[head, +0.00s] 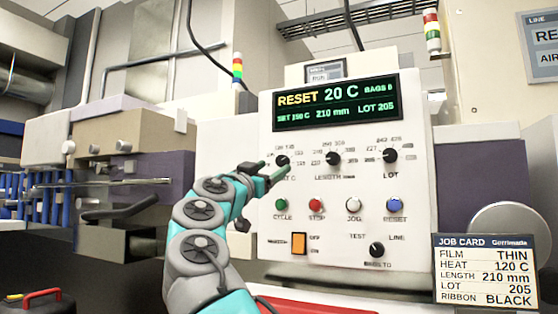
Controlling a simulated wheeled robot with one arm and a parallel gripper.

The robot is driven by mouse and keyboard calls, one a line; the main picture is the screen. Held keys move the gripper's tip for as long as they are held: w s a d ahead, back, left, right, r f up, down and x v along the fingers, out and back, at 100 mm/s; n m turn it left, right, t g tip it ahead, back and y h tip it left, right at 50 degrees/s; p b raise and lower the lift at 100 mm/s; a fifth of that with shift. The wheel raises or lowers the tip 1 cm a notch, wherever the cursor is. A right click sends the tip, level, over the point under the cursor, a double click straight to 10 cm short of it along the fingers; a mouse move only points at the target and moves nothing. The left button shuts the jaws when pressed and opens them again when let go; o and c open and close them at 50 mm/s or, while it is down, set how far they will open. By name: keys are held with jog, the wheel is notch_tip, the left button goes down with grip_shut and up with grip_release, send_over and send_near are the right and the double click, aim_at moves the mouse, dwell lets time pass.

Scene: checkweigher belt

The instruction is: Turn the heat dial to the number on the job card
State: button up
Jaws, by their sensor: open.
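The heat dial (282,160) is a black knob at the upper left of the white control panel (420,180), its label partly hidden by my gripper. My gripper (274,168) is open, its fingers just below and left of this dial; I cannot tell whether they touch it. The job card (486,271) at the lower right reads HEAT 120 C, LENGTH 210 mm, LOT 205. The display (336,103) reads RESET, 20 C, 210 mm, LOT 205; its small set temperature is hard to read.
The length dial (333,158) and lot dial (390,155) stand to the right. Below are green (281,204), red (316,204), white (354,204) and blue (394,204) buttons, an orange switch (299,243) and a test/line dial (376,249).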

aim_at(280, 163)
jog(key=shift+p+x, duration=0.8)
jog(key=shift+x, duration=1.15)
grip_shut()
